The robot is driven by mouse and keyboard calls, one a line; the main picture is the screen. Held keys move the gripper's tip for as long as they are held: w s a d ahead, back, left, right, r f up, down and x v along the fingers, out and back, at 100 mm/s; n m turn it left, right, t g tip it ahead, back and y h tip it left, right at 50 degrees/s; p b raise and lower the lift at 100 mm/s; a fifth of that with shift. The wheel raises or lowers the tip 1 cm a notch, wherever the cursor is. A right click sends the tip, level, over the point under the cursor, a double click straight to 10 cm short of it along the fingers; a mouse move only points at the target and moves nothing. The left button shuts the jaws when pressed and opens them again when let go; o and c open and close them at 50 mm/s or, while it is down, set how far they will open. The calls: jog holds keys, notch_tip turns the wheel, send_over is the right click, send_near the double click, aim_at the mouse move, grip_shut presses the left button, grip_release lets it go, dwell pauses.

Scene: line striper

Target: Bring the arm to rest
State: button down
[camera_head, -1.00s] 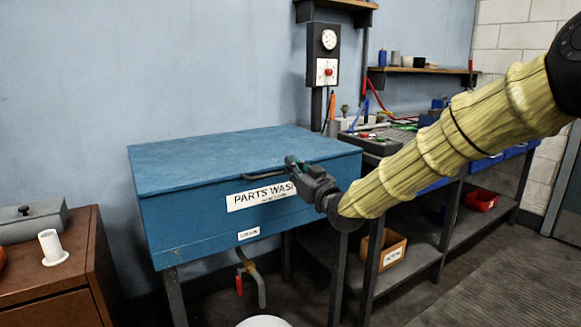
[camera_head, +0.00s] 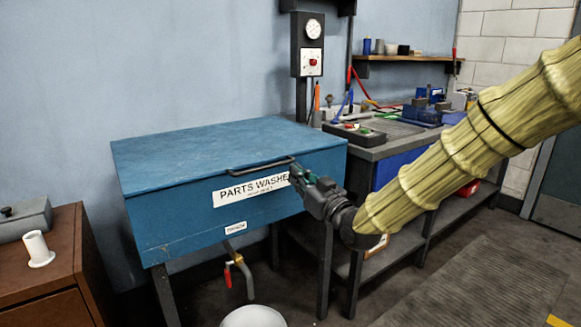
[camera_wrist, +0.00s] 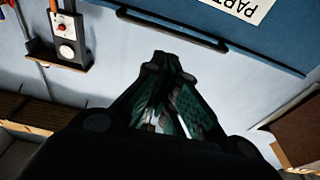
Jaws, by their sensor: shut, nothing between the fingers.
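My gripper (camera_head: 305,180) is in front of the blue parts washer (camera_head: 170,225), near the right end of the handle (camera_head: 262,166) on its closed lid. The arm sleeve is pale yellow and comes in from the right. In the wrist view my gripper (camera_wrist: 163,62) has its fingers together at the tips with nothing between them. The handle (camera_wrist: 172,27) shows beyond the fingertips, apart from them in that view. In the head view I cannot tell the exact gap between fingers and handle.
A brown cabinet (camera_head: 42,285) with a white spool (camera_head: 38,249) stands at left. A white bucket (camera_head: 252,318) is on the floor below the washer's drain valve (camera_head: 237,262). A workbench (camera_head: 380,147) with tools stands behind the arm.

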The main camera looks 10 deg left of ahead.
jog(key=s+d+f+m+g+h, duration=0.15)
jog(key=d+f, duration=0.25)
jog(key=f, duration=0.6)
jog(key=s+d+f+m+h, duration=0.2)
jog(key=s+d+f+h, duration=0.1)
jog(key=f, duration=0.7)
jog(key=s+d+f+m+g+h, duration=0.15)
jog(key=d+f, duration=0.25)
jog(key=f, duration=0.7)
jog(key=s+d+f+m+g+h, duration=0.1)
jog(key=s+d+f+g+h, duration=0.1)
jog(key=s+d+f, duration=0.6)
jog(key=s+d+f+m+g+h, duration=0.1)
jog(key=s+d+f+g+h, duration=0.25)
jog(key=s+f, duration=0.75)
jog(key=s+d+f+m+g+h, duration=0.1)
jog(key=s+d+f+g, duration=0.15)
jog(key=s+d, duration=0.4)
jog(key=s+d+f+m+g+h, duration=0.1)
jog(key=s+d+f, duration=0.25)
jog(key=s, duration=0.55)
jog(key=s+d+f+m+g+h, duration=0.1)
jog(key=s+d+f, duration=0.3)
jog(key=s, duration=0.4)
notch_tip(320, 180, up, 22)
jog(key=p, duration=2.2)
jog(key=shift+r+g, duration=0.2)
jog(key=shift+g, duration=0.1)
